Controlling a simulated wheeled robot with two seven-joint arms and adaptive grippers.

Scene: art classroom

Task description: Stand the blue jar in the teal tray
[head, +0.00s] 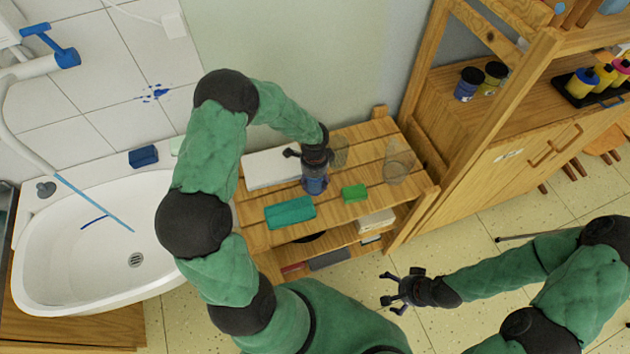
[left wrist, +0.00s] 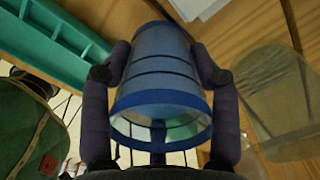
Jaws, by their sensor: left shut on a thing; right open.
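The blue jar (head: 314,184) is between the fingers of my left gripper (head: 315,168), which is shut on it above the slatted shelf top. In the left wrist view the jar (left wrist: 160,75) fills the middle, with a dark finger on each side. I cannot tell whether its base touches the slats. The teal tray (head: 290,212) lies on the shelf just left of and nearer than the jar; it also shows in the left wrist view (left wrist: 62,45), at the upper left. My right gripper (head: 405,290) is open and empty over the floor.
A green block (head: 354,193) lies right of the jar. A clear glass (head: 398,166) stands further right, and another (head: 338,150) is close behind my left gripper. A white board (head: 270,168) lies behind the tray. The sink (head: 60,285) is at the left.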

